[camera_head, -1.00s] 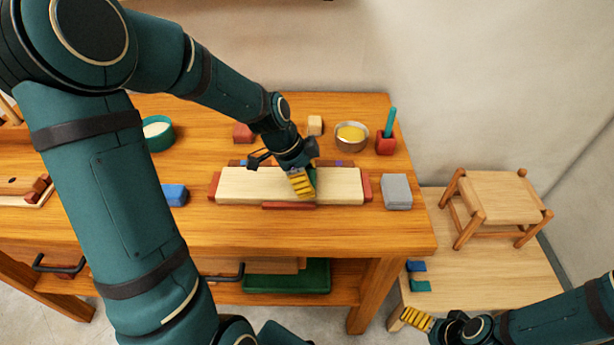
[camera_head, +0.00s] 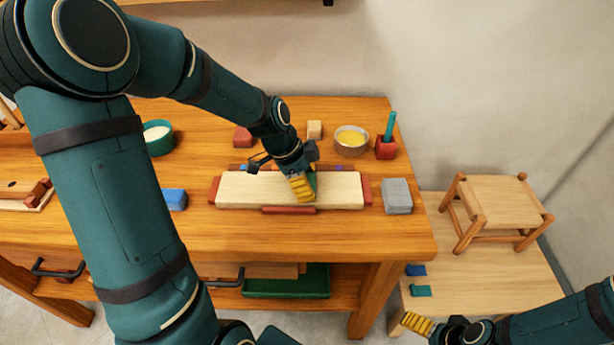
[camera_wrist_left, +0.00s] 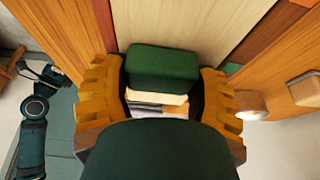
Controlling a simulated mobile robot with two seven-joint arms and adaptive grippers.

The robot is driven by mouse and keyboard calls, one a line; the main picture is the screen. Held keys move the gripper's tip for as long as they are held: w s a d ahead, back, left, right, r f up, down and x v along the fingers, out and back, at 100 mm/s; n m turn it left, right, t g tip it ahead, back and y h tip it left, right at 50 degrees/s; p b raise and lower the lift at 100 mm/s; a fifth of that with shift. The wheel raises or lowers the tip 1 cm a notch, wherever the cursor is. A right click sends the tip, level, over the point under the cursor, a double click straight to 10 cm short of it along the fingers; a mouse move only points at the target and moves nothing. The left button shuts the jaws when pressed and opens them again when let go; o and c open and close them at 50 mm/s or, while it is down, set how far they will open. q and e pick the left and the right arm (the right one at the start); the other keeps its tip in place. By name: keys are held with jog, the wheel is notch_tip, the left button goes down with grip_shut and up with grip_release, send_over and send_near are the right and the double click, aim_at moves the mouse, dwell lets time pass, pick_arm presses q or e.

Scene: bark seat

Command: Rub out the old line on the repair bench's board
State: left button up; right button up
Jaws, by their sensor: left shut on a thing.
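The pale wooden board (camera_head: 250,188) lies on the bench between red end blocks. My left gripper (camera_head: 303,187) points down over the right half of the board. Its yellow ribbed fingers are shut on a green block eraser (camera_wrist_left: 162,68), which has a pale layer and a grey layer below. The eraser is mostly hidden behind the fingers in the head view. It is at the board, but I cannot tell if it touches. I make out no line on the visible part of the board. My right gripper (camera_head: 417,323) is low at the right, its opening unclear.
On the bench (camera_head: 240,238) stand a grey block (camera_head: 397,195), a blue block (camera_head: 174,199), a bowl of yellow stuff (camera_head: 351,140), a red holder (camera_head: 386,149) and a teal bowl (camera_head: 158,138). A small stool (camera_head: 493,205) stands on a low table at right.

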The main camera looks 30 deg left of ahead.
pick_arm(q)
jog(key=shift+s+d+f, duration=0.15)
jog(key=shift+s, duration=0.15)
jog(key=shift+r+p, duration=2.1)
jog(key=shift+r, duration=1.05)
jog(key=shift+f, duration=0.1)
jog(key=shift+w, duration=0.1)
